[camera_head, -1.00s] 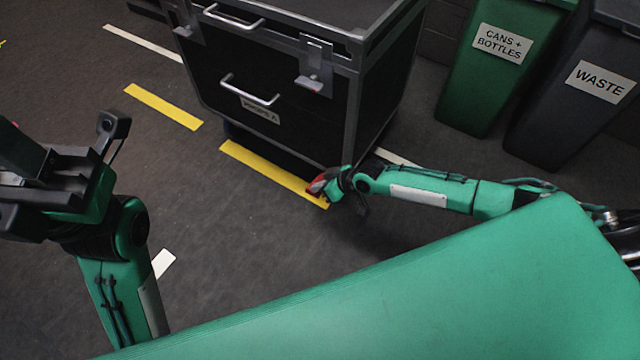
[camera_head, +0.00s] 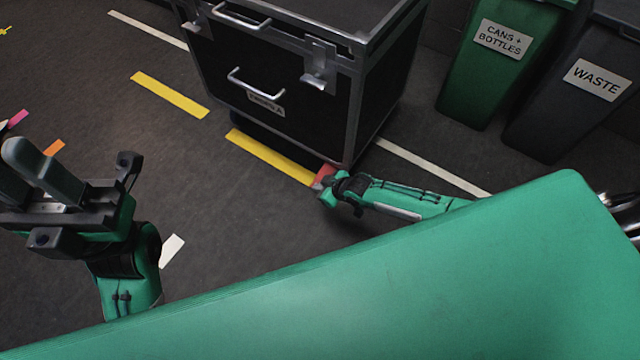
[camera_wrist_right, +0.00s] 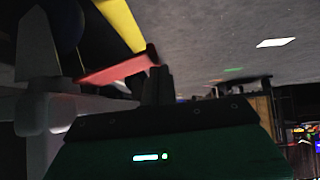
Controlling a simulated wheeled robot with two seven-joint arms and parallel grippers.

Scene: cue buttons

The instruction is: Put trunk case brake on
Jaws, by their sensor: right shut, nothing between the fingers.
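The black trunk case (camera_head: 290,75) with metal edges stands on the dark floor in the head view. A red pedal-like part, likely its brake (camera_head: 325,174), shows low at its near corner. In the right wrist view the red part (camera_wrist_right: 115,69) spans left of the fingers. My right gripper (camera_head: 326,187) is shut and empty, close against the red part; its fingertips (camera_wrist_right: 158,72) sit at the red part's right end. I cannot tell whether they touch. The brake's position cannot be read.
A green bin (camera_head: 500,60) and a grey waste bin (camera_head: 580,90) stand right of the case. A yellow floor stripe (camera_head: 265,155) runs along the case's front. The floor left of the case is clear apart from tape marks.

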